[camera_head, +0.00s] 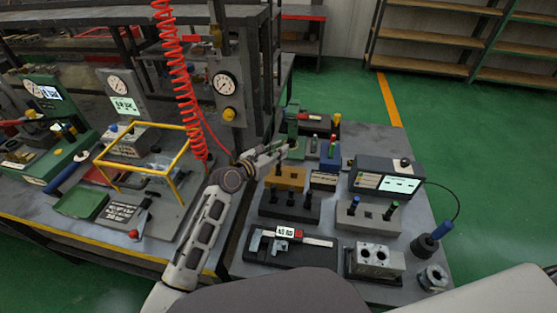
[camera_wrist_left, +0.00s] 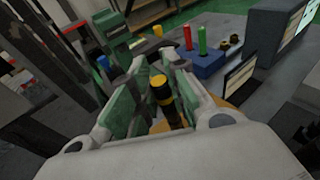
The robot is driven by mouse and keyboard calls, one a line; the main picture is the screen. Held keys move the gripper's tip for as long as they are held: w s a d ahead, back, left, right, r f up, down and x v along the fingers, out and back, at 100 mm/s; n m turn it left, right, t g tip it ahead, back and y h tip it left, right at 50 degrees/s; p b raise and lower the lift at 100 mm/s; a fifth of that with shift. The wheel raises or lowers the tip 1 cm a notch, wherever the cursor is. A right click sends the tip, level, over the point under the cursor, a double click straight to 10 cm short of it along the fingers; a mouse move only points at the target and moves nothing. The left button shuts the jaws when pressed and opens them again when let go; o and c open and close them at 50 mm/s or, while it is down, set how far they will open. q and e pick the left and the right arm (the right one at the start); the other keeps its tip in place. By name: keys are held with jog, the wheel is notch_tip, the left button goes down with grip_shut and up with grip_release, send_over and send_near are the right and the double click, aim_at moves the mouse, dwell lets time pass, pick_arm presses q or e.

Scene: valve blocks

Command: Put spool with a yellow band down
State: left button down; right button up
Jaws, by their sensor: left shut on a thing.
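The spool with a yellow band (camera_wrist_left: 162,92) is black with a yellow ring and stands between the green-padded fingers of my left gripper in the left wrist view. My left gripper (camera_head: 286,148) is shut on it at the far part of the right-hand bench, above and behind an ochre block (camera_head: 292,179). The ochre block also shows below the spool in the left wrist view (camera_wrist_left: 158,127). I cannot tell whether the spool's lower end touches the block. My right gripper is not in view.
Around the ochre block stand a blue block (camera_head: 330,158), a black block with dark spools (camera_head: 290,209) and a grey block (camera_head: 368,216). A meter with a lit screen (camera_head: 388,179) stands to the right. A red coiled hose (camera_head: 181,85) hangs near my left arm.

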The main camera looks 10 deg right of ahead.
aim_at(278, 173)
pick_arm(q)
jog(key=shift+f, duration=0.55)
jog(key=shift+f+b, duration=0.4)
jog(key=shift+f, duration=1)
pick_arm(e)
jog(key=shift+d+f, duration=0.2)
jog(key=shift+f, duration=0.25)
pick_arm(q)
jog(key=c, duration=1.7)
grip_release()
jog(key=o, duration=0.3)
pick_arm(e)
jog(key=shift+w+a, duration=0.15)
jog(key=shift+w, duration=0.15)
pick_arm(q)
jog(key=shift+a, duration=0.1)
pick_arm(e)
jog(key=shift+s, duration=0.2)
